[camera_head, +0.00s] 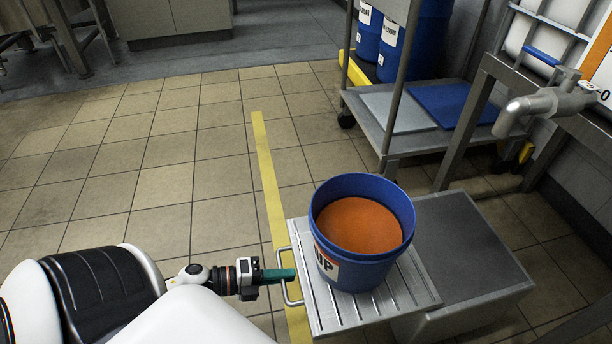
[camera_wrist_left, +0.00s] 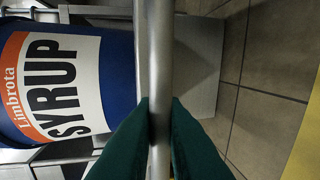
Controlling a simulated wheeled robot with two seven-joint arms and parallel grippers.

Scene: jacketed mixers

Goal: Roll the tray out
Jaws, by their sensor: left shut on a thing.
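The slatted metal tray (camera_head: 336,313) sits at the edge of a grey metal block (camera_head: 468,255), partly over the floor on its left side. A blue bucket (camera_head: 355,272) of orange syrup stands upright on the tray; its label reads "Limbrota SYRUP" in the left wrist view (camera_wrist_left: 62,85). The tray's bar handle (camera_head: 283,272) sticks out to the left. My left gripper (camera_head: 284,275) is at this handle. In the left wrist view its green fingers are shut on the handle bar (camera_wrist_left: 160,60), one on each side. My right gripper is in neither view.
A metal cart (camera_head: 410,143) with a blue mat (camera_head: 450,104) stands behind the block, with blue drums (camera_head: 390,50) beyond. A metal tap (camera_head: 545,108) juts out at the right. A yellow line (camera_head: 264,160) crosses open tiled floor to the left.

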